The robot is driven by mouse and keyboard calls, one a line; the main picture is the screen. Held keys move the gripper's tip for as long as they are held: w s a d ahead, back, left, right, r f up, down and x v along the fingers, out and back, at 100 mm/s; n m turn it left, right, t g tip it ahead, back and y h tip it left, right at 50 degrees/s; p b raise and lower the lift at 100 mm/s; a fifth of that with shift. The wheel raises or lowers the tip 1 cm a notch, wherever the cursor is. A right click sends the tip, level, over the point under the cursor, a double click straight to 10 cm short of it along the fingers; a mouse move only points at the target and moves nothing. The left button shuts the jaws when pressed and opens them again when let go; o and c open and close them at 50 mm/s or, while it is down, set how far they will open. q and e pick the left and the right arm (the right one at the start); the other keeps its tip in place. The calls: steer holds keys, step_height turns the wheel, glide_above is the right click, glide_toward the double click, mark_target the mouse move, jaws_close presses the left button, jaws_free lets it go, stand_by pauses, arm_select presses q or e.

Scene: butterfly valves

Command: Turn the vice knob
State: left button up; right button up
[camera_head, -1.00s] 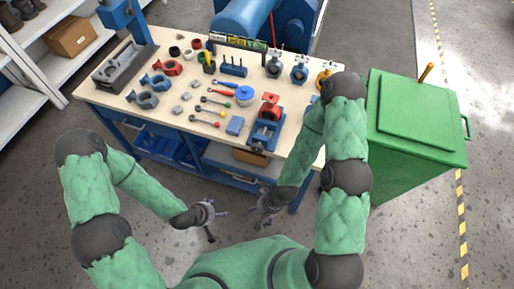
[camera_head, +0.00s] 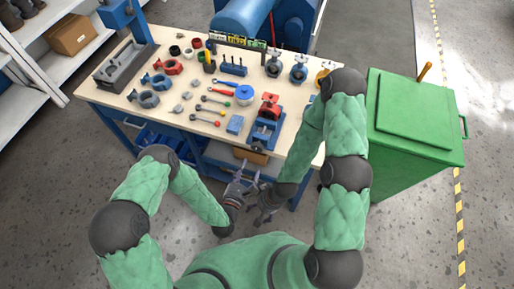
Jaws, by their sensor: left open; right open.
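The blue vice (camera_head: 263,133) stands at the front right of the workbench. A red valve part (camera_head: 270,106) sits in or on it. The vice's knob is too small to make out. My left gripper (camera_head: 243,176) is open and empty. In the picture it is just below the bench's front edge, below and left of the vice. My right gripper (camera_head: 260,212) is open, lower in the picture, close beside the left one and clear of the bench. Neither gripper touches the vice.
A green cabinet (camera_head: 415,125) stands to the right. A shelf is at the left.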

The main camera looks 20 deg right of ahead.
mark_target(256, 149)
arm_select(q)
steer(key=shift+n+t, duration=0.5)
steer(key=shift+n, duration=0.1)
steer(key=x, duration=0.7)
steer(key=b+x, duration=0.1)
steer(key=x, duration=0.2)
steer(key=shift+w+d+r, duration=0.1)
steer(key=shift+d+r, duration=0.25)
steer(key=shift+d, duration=0.25)
steer(key=shift+r, duration=0.1)
steer(key=c, duration=1.1)
